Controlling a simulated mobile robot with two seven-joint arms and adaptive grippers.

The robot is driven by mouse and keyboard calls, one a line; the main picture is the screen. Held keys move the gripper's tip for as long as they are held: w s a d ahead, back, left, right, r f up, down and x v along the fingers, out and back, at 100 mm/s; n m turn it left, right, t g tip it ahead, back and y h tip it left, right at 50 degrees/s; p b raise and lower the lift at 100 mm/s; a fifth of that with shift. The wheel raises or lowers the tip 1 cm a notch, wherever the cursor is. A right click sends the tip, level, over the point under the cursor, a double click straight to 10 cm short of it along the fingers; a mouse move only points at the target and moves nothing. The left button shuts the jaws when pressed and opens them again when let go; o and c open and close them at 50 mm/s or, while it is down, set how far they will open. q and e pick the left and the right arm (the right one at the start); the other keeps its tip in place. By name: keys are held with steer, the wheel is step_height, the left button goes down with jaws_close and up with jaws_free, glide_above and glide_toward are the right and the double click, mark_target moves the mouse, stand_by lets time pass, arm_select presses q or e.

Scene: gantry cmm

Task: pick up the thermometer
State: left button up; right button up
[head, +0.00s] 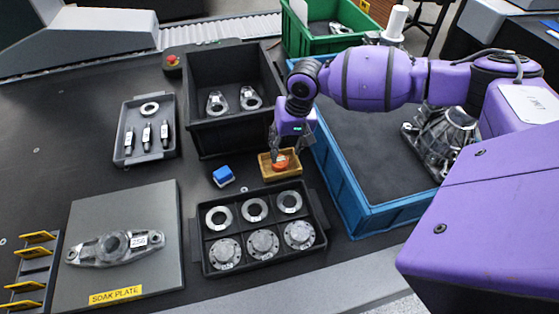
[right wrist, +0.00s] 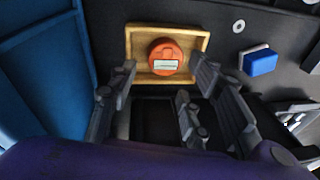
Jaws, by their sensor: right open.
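The thermometer (head: 281,162) looks like a small round orange-red puck. In the right wrist view the thermometer (right wrist: 165,57) shows a pale display strip on its top. It sits in a small wooden tray (head: 266,175), also seen in the right wrist view (right wrist: 203,42). My right gripper (head: 280,152) is over the tray, pointing down, and partly hides the thermometer in the head view. In the right wrist view the fingers of my right gripper (right wrist: 160,85) are spread apart with nothing between them. My left gripper is out of view.
A blue block (head: 223,176) lies left of the tray. A black divided tray (head: 323,241) with rings and flanges is in front. A deep black bin (head: 197,132) stands behind left, and a blue-walled bin (head: 372,218) stands close on the right.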

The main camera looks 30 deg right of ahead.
mark_target(283, 161)
steer(key=f, duration=0.4)
steer(key=shift+w+a+f, duration=0.25)
steer(key=shift+a+f, duration=0.15)
steer(key=shift+s+f, duration=0.1)
steer(key=shift+f, duration=0.2)
steer(key=shift+o, duration=0.2)
